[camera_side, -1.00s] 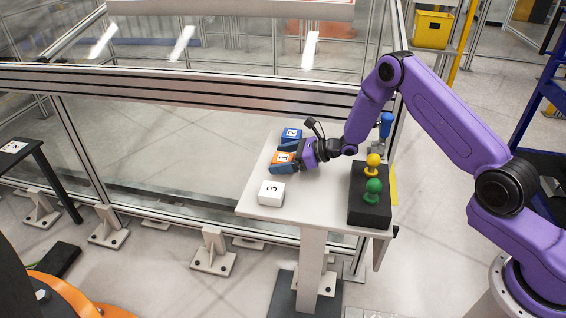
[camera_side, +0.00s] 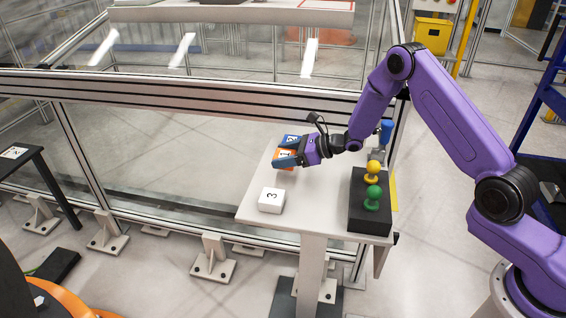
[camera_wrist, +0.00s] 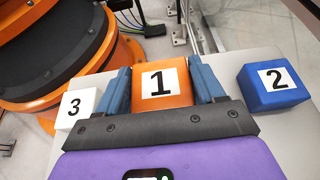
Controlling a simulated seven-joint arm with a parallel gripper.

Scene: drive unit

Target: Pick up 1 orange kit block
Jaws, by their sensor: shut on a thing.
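The orange kit block (camera_wrist: 161,86), marked 1, sits between the two blue fingers of my gripper (camera_wrist: 162,83) in the wrist view. The fingers are shut on its sides.
The white block marked 3 (camera_side: 271,199) sits nearer the table's front. The blue block marked 2 (camera_side: 290,140) is behind the orange one. A black stand (camera_side: 370,217) with yellow and green knobs is at the right. A metal-framed fence (camera_side: 180,95) runs behind.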

